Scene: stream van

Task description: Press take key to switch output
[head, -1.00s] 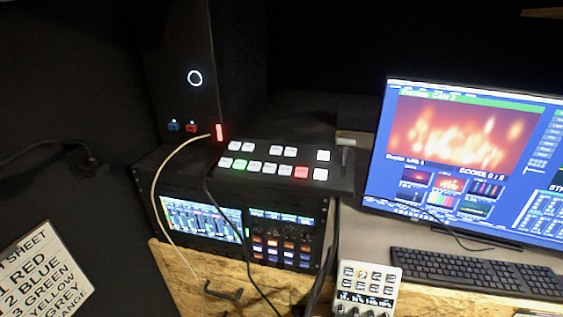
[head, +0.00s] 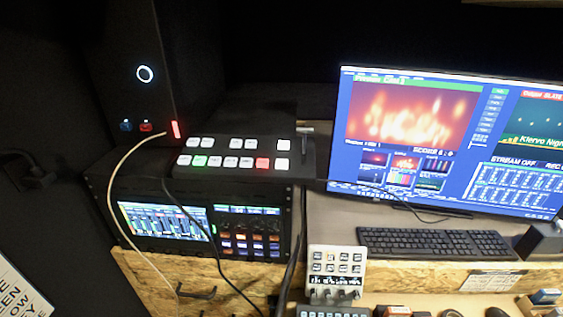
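A black switcher panel (head: 225,178) lies on top of a dark rack at the left. It has two rows of white keys. One key in the lower row is lit green (head: 200,161) and one is lit red (head: 262,163). Two white keys stand apart at its right end, an upper one (head: 283,145) and a lower one (head: 282,163). A lever (head: 305,130) sits at its right edge. The key labels are too small to read, so I cannot tell which is the take key. Neither of my grippers is in view.
A monitor (head: 430,204) stands at the right with a keyboard (head: 435,243) before it. A small control box (head: 335,272) stands below the panel's right side. A thin pale cable (head: 112,190) and black cables hang in front of the rack (head: 100,225). A dark tower (head: 145,105) rises behind.

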